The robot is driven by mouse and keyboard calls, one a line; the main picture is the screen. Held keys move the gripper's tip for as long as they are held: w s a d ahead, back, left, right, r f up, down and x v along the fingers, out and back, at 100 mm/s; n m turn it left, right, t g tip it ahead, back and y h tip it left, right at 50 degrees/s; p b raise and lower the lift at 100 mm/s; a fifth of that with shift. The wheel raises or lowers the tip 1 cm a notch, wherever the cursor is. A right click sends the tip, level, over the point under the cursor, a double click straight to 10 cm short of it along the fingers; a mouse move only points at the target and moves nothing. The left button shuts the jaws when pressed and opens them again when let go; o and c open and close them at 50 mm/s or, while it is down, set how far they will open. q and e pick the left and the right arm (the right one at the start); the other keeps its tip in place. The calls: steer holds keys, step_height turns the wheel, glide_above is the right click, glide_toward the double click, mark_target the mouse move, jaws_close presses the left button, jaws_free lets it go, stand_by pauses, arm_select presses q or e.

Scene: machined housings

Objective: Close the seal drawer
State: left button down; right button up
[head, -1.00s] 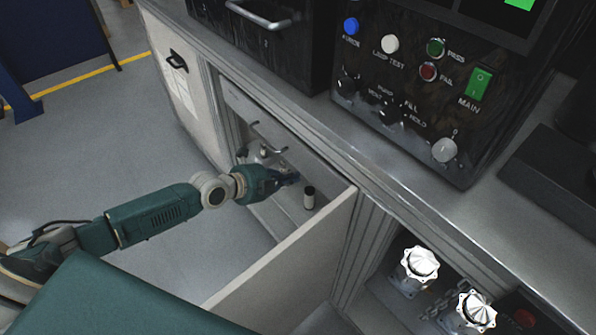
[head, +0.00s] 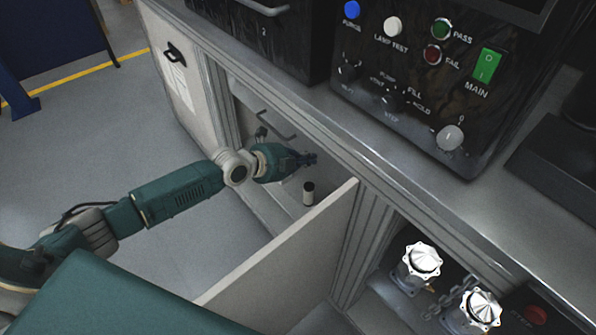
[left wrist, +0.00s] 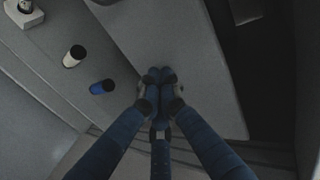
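The seal drawer's grey front (head: 312,135) appears to be the panel with a bar handle (head: 277,127), under the counter in the open bay. I cannot tell how far it stands out. My left gripper (head: 313,158) is inside the bay, right of and below the handle. In the left wrist view its fingertips (left wrist: 160,76) are together, with nothing seen between them, over a plain grey panel (left wrist: 165,35). I cannot tell whether they touch it. My right gripper is in neither view.
An open pale door (head: 285,260) sticks out right of my left arm. A dark-topped white cylinder (head: 308,193) stands below the gripper; a blue one (left wrist: 102,87) shows near it in the wrist view. A control panel (head: 425,75) stands on the counter (head: 350,125).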

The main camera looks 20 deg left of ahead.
arm_select(q)
steer(key=shift+w+d, duration=0.25)
steer(key=shift+w, duration=0.2)
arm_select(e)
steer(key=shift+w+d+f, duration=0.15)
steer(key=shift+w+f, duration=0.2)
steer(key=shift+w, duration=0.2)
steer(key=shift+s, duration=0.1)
